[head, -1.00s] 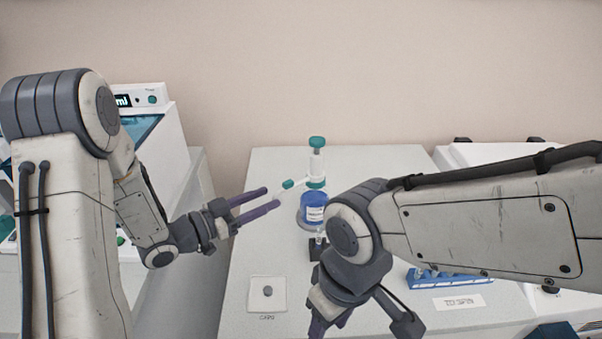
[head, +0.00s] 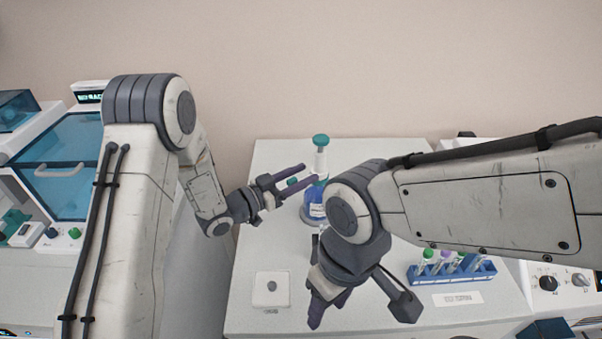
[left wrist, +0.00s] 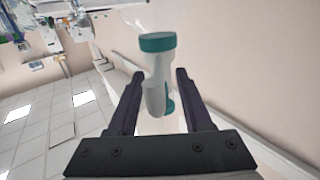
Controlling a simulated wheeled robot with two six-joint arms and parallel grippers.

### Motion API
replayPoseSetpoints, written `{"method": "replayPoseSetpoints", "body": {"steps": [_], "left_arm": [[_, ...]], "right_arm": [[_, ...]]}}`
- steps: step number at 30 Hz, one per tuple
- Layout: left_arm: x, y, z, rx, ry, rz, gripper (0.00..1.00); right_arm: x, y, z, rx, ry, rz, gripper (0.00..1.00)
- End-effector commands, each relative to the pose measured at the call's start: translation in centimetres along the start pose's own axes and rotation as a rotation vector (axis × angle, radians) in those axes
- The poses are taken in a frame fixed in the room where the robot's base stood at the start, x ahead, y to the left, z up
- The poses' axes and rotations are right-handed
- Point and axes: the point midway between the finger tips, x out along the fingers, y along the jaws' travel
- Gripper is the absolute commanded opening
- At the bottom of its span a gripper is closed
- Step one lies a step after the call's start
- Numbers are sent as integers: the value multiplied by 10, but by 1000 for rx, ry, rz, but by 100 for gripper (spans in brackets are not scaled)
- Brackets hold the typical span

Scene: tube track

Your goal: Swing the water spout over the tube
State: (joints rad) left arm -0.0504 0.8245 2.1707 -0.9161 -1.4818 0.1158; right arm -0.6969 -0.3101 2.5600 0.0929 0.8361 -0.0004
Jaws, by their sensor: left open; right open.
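The water dispenser has a blue bottle (head: 312,211), a white column (head: 320,161) and a teal cap (head: 321,140). Its spout's teal tip (head: 292,182) points left and shows between the fingers of my left gripper (head: 309,174). That gripper is open. The tube (head: 321,231) stands in front of the bottle, mostly hidden by my right arm. My right gripper (head: 328,310) is open and empty, pointing down over the front of the table.
A blue rack (head: 480,272) with several capped tubes stands at the right, behind a printed label (head: 457,299). A white pad with a dark knob (head: 271,290) lies at front left. White machines flank the table.

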Motion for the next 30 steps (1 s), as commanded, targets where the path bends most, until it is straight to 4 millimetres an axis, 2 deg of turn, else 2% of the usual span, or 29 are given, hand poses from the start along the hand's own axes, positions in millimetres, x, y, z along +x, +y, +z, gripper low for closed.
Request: {"method": "replayPoseSetpoints", "body": {"steps": [5, 6, 9, 30], "left_arm": [[-1, 0, 0, 0, 0, -2, 50], [-1, 0, 0, 0, 0, -2, 35], [-1, 0, 0, 0, 0, -2, 0], [-1, 0, 0, 0, 0, -1, 0]], "right_arm": [[0, 0, 0, 0, 0, 0, 51], [0, 0, 0, 0, 0, 0, 51], [0, 0, 0, 0, 0, 0, 51], [0, 0, 0, 0, 0, 0, 51]]}}
